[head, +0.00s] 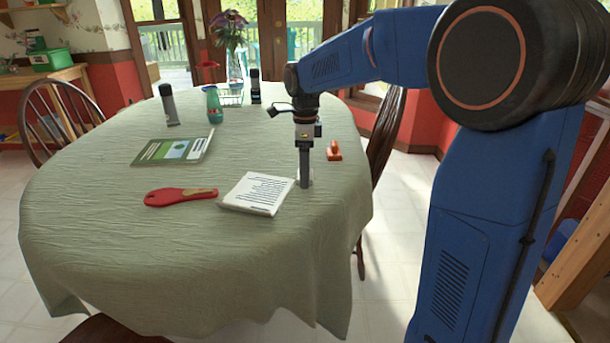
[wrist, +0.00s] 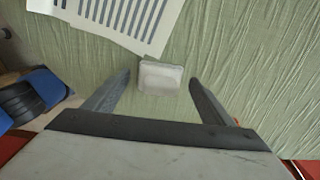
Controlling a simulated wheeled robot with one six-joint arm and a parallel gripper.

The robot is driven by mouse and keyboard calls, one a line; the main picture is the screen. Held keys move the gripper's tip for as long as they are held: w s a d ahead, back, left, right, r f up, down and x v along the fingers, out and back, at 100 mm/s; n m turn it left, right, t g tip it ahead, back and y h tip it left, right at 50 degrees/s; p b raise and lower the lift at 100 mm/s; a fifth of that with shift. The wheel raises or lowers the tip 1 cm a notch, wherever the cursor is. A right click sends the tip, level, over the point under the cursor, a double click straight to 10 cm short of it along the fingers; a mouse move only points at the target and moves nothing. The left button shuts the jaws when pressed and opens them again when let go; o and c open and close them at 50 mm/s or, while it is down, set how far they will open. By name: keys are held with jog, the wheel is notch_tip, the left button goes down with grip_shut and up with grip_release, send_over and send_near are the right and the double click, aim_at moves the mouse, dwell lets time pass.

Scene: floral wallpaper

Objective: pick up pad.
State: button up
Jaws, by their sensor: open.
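A white pad with dark printed lines (head: 257,193) lies flat on the table, left of my gripper (head: 304,180) in the head view. Part of it also shows at the top of the wrist view (wrist: 122,22). A small whitish block (wrist: 160,78) lies on the cloth between and just ahead of my open fingers (wrist: 158,82) in the wrist view. In the head view this block is mostly hidden behind my gripper. My gripper points down, and its fingers are apart with nothing held. I cannot tell its exact height above the cloth.
The table has a green cloth (head: 100,235). A red-handled item (head: 178,196) and a green-and-white booklet (head: 172,150) lie to the left, an orange item (head: 334,151) to the right.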

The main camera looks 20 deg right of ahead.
jog(key=shift+c, duration=0.7)
jog(key=c, duration=1.1)
notch_tip(320, 180, up, 10)
jog(key=shift+c, duration=0.2)
jog(key=shift+o, duration=1.2)
